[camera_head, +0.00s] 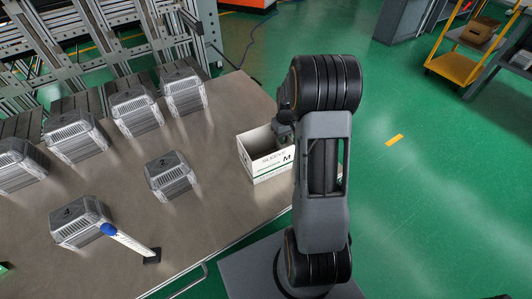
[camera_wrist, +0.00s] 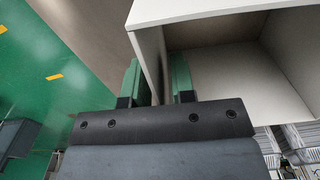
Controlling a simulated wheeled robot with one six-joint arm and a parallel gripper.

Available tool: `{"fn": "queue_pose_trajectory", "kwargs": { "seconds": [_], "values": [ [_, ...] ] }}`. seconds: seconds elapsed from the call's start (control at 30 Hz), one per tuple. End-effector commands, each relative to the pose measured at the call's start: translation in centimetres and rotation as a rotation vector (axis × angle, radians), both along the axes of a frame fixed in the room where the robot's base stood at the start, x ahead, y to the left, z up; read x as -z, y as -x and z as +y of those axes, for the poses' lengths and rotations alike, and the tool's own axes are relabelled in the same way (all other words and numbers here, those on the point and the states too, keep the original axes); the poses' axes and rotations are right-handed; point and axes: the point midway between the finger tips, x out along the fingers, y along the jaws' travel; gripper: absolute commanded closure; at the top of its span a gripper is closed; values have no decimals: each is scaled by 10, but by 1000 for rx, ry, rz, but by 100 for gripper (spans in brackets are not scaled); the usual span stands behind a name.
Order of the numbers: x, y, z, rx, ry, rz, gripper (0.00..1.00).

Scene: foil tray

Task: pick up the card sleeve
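The card sleeve (camera_head: 268,163) is a white open box with a green stripe and lettering, standing on the table near its right edge. My arm hides its right end in the head view. My gripper (camera_head: 284,132) is over the sleeve, mostly hidden by the arm. In the wrist view my gripper (camera_wrist: 157,62) has its two green fingers apart, one on each side of a wall of the sleeve (camera_wrist: 215,14). The right finger is inside the box, with a gap to the wall. The left finger is outside; I cannot tell whether it touches.
The metal table (camera_head: 120,185) holds several grey ribbed housings, one (camera_head: 170,176) left of the sleeve. A blue-capped white stick (camera_head: 130,242) on a black foot stands near the front edge. Green floor lies right of the table, with a yellow cart (camera_head: 455,66) far off.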

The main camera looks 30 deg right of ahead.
Motion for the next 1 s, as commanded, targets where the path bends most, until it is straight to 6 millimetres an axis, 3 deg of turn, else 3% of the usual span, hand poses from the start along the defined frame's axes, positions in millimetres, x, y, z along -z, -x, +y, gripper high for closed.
{"fn": "queue_pose_trajectory", "kwargs": {
  "seconds": [0.23,0.73,1.0],
  "values": [
    [0,0,0,0,0,0,100],
    [-3,0,0,0,0,-1,100],
    [-31,-1,0,0,2,-4,100]
  ]
}}
